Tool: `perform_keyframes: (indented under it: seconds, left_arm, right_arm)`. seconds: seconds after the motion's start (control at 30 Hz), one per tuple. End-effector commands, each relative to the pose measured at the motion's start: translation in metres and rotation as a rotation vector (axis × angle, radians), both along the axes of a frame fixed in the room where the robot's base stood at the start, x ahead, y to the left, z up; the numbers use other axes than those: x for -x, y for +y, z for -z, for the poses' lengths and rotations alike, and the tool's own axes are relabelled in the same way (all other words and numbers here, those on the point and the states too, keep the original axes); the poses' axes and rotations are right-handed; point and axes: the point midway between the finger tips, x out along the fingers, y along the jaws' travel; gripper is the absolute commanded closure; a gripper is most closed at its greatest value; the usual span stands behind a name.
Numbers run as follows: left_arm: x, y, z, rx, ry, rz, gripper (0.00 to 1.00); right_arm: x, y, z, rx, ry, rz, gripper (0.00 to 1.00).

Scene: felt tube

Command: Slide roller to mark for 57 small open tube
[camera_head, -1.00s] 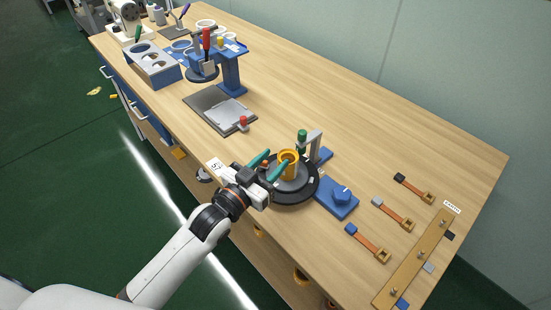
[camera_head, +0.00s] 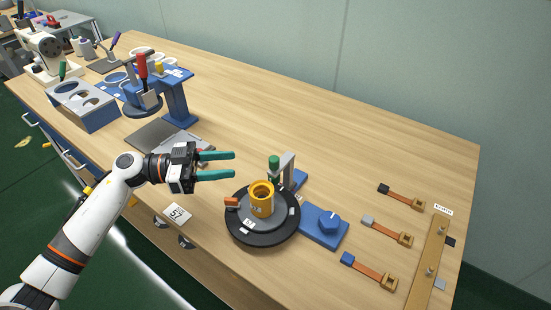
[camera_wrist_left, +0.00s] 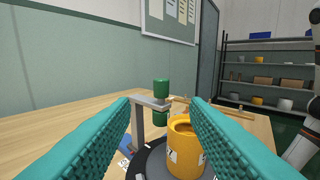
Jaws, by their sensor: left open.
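A yellow open tube (camera_head: 262,203) stands upright on a round black turntable (camera_head: 240,234) with white labels around it. An orange block (camera_head: 231,202) sits at the turntable's left rim. A green roller (camera_head: 274,165) hangs on a grey bracket (camera_head: 289,168) behind the tube. In the left wrist view the tube (camera_wrist_left: 186,150) and the green roller (camera_wrist_left: 161,90) show between the fingers, beyond them. My left gripper (camera_head: 234,165) is open and empty, up and left of the tube, its teal fingers pointing right. A "57" card (camera_head: 177,215) lies near the table's front edge. My right gripper is not in view.
A blue base with a knob (camera_head: 326,226) stands right of the turntable. Several orange straps (camera_head: 388,232) and a wooden bar (camera_head: 427,265) lie further right. A blue press (camera_head: 177,95) and a blue-grey holder (camera_head: 84,106) stand at the left. The back middle of the table is clear.

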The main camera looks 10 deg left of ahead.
Motion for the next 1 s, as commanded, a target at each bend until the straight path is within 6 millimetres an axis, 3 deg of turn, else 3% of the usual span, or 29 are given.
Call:
perform_keyframes:
  seconds: [0.5, 0.7, 1.0]
  left_arm:
    - [-0.028, -0.091, -0.003, 0.008, -0.002, -0.001, 0.58]
    - [-0.033, -0.105, -0.002, 0.005, -0.003, 0.0, 0.58]
    - [-0.033, -0.107, -0.001, 0.004, -0.002, -0.001, 0.58]
  right_arm:
    - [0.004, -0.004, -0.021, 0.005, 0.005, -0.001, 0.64]
    - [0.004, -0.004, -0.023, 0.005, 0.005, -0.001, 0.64]
    - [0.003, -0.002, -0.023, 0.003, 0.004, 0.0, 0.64]
